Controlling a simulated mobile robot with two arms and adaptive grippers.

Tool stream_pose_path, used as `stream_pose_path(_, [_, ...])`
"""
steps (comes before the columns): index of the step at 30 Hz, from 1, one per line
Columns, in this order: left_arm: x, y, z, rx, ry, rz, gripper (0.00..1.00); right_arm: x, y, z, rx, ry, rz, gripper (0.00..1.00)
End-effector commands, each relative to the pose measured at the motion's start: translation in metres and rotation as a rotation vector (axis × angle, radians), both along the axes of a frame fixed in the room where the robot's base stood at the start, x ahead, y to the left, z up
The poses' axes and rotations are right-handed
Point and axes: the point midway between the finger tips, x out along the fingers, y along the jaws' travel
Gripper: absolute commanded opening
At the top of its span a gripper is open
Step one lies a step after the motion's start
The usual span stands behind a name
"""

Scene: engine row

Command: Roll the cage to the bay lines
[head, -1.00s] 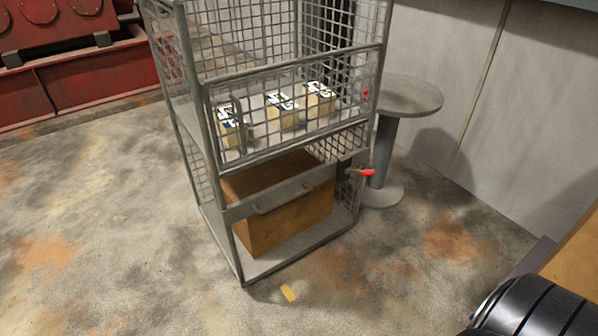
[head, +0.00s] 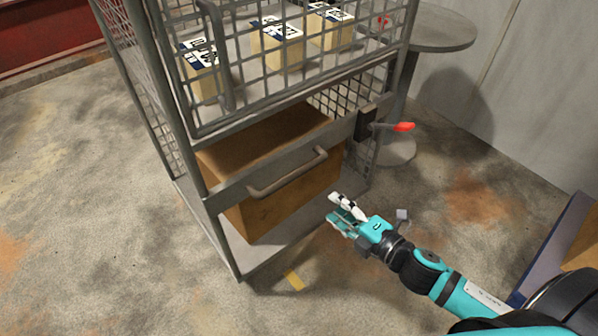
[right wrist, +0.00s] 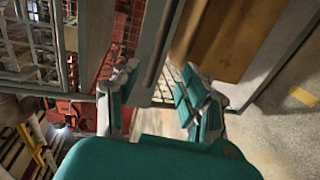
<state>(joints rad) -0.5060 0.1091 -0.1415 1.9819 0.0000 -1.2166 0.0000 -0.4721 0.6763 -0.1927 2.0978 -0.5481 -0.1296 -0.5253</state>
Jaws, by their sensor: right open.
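The grey wire-mesh cage (head: 222,191) stands in the middle of the head view, its front facing me. A curved handle (head: 288,175) is on its lower front rail. My right gripper (head: 345,212) is in front of the cage, below and right of the handle, open and empty. In the right wrist view, its fingers (right wrist: 158,92) are spread, with grey cage metal beyond them. A short yellow floor line (head: 294,279) lies before the cage. My left gripper is out of view.
The cage holds a brown box (head: 265,165) below and three labelled cartons (head: 275,48) above. A round grey table (head: 435,28) stands close behind its right side, near the wall. Red machinery (head: 50,38) is at the back left. The floor at left is clear.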

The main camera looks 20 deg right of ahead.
Motion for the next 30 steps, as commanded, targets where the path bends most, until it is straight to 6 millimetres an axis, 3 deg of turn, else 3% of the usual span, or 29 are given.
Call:
stream_pose_path(11, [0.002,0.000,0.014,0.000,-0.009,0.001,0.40,0.062,0.021,-0.011,0.002,-0.004,-0.003,0.44])
stream_pose_path(21, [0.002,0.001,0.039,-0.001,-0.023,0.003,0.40,0.126,0.045,-0.026,0.003,-0.001,-0.004,0.44])
stream_pose_path(30, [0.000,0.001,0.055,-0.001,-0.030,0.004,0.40,0.154,0.055,-0.032,0.003,0.002,-0.003,0.44])
